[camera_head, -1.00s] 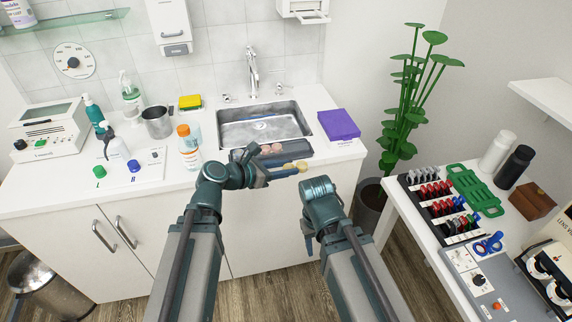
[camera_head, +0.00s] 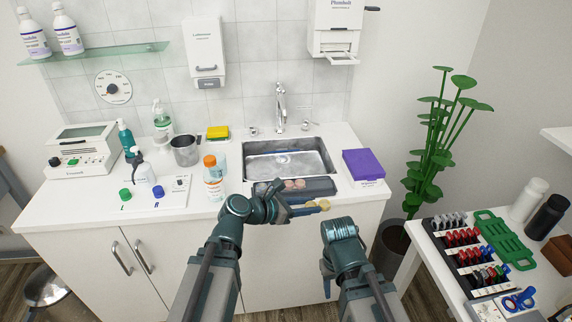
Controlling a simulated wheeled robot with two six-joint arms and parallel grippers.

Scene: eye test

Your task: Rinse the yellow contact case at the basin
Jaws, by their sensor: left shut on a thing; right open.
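The yellow contact case (camera_head: 324,205) is a small pale-yellow piece with two round ends. My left gripper (camera_head: 305,210) is shut on it, and its fingers hide part of it. It is held in front of the counter's front edge, below the dark tray in the picture. The basin (camera_head: 288,165) is a steel sink set in the white counter, beyond the tray, with a chrome faucet (camera_head: 281,108) behind it. I cannot tell whether water runs. My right gripper (camera_head: 327,285) is open and empty, hanging low in front of the cabinet, mostly hidden by its own wrist.
A dark tray (camera_head: 325,187) with a pinkish case (camera_head: 294,184) lies along the basin's front. An orange-capped bottle (camera_head: 213,184) stands left of it, a purple box (camera_head: 363,164) right. A metal cup (camera_head: 185,152) and yellow sponge (camera_head: 218,132) stand behind. A plant and side table are right.

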